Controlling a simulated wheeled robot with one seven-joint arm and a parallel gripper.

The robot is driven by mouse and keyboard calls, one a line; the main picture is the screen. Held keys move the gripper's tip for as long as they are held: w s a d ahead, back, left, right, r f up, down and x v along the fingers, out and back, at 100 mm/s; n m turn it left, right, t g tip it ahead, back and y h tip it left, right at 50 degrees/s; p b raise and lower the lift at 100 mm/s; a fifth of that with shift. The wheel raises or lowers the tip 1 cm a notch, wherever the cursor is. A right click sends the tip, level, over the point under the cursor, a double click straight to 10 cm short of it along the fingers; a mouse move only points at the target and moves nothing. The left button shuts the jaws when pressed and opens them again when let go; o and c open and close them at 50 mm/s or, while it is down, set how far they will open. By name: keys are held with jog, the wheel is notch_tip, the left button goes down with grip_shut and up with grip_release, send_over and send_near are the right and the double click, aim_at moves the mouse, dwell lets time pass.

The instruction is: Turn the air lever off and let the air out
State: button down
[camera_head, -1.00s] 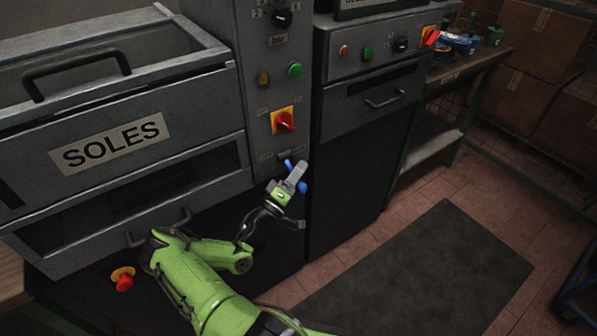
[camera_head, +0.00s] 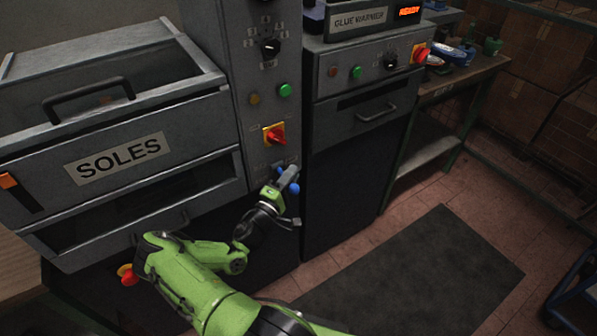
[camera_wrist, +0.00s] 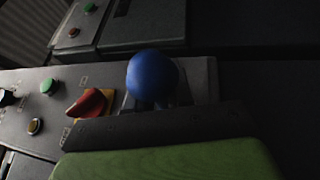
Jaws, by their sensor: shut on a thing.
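The blue air lever (camera_head: 295,189) is low on the grey control panel of the soles press, below the red switch. Blue parts show on both sides of my gripper (camera_head: 287,177) in the head view. My gripper is shut on the lever, at the panel front. In the wrist view a round blue knob (camera_wrist: 152,75) stands just beyond the dark and green body of my gripper. The fingertips are out of sight there, and the lever's shaft is mostly hidden.
A red rotary switch on a yellow plate (camera_head: 275,134) sits just above the lever. A green button (camera_head: 285,90) is higher up. The glue warmer cabinet (camera_head: 345,150) stands to the right. A red emergency knob (camera_head: 128,276) is low at left. The dark floor mat (camera_head: 430,270) is clear.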

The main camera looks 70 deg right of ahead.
jog(key=r+n+y+p, duration=0.1)
jog(key=n+p, duration=0.1)
jog(key=p, duration=0.1)
jog(key=r+n+t+y+p, duration=0.1)
jog(key=n+p, duration=0.1)
jog(key=p, duration=0.1)
jog(key=r+n+y+p, duration=0.1)
jog(key=n+p, duration=0.1)
jog(key=p, duration=0.1)
jog(key=shift+w+d+r+n, duration=0.2)
jog(key=shift+w+d+n, duration=0.1)
jog(key=shift+w, duration=0.05)
jog(key=shift+p, duration=0.3)
jog(key=c, duration=1.1)
grip_release()
jog(key=v, duration=1.5)
jog(key=shift+a+r+p, duration=0.15)
jog(key=shift+a+p, duration=0.15)
jog(key=shift+a, duration=0.1)
